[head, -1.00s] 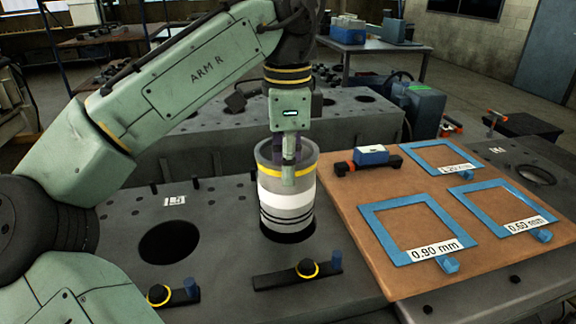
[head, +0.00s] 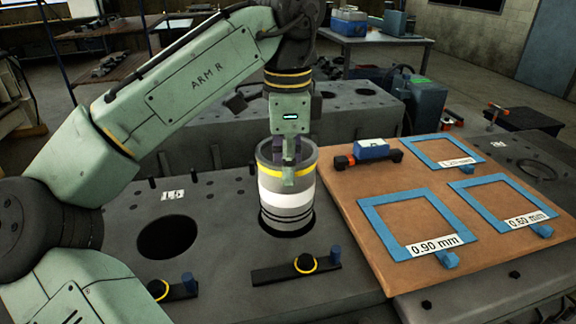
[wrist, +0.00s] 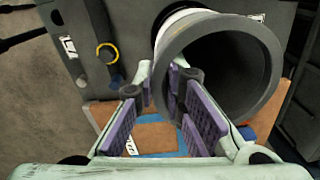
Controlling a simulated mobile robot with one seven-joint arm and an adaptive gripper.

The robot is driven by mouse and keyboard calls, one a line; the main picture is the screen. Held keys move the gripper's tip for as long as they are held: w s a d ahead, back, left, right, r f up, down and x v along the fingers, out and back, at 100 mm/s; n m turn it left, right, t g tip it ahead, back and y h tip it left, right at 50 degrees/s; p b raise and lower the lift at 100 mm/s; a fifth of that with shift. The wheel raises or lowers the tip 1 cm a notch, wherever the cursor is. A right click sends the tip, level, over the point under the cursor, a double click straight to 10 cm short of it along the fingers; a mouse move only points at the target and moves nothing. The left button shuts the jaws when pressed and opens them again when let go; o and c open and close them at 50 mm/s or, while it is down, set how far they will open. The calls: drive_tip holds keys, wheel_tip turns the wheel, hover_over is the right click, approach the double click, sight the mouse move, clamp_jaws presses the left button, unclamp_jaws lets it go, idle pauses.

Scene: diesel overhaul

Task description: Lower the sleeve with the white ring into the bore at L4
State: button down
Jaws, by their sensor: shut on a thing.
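The sleeve (head: 287,205) is a grey open cylinder with a yellow band near its top, a white ring around its middle and black stripes low down. It stands upright over a dark bore (head: 290,236) to the right of the bore marked L5. Its lower end is at the bore mouth; how far it sits inside is hard to tell. The bore's own label is hidden. My gripper (head: 289,178) is shut on the sleeve's near wall at the rim. In the wrist view its purple pads flank the wall of the sleeve (wrist: 176,62).
The open L5 bore (head: 167,237) lies to the left. A black clamp bar (head: 290,271) with a yellow-ringed knob lies in front. A brown board (head: 345,222) with blue frames (head: 378,224) and a blue-topped tool (head: 371,149) lies close on the right.

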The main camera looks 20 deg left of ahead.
sight(288, 228)
drive_tip(key=shift+f, duration=0.2)
idle(0.5)
drive_tip(key=shift+f+b, duration=0.3)
drive_tip(key=shift+f, duration=1.4)
idle(0.4)
drive_tip(key=shift+f, duration=1.8)
idle(0.6)
drive_tip(key=shift+f, duration=1.6)
idle(0.6)
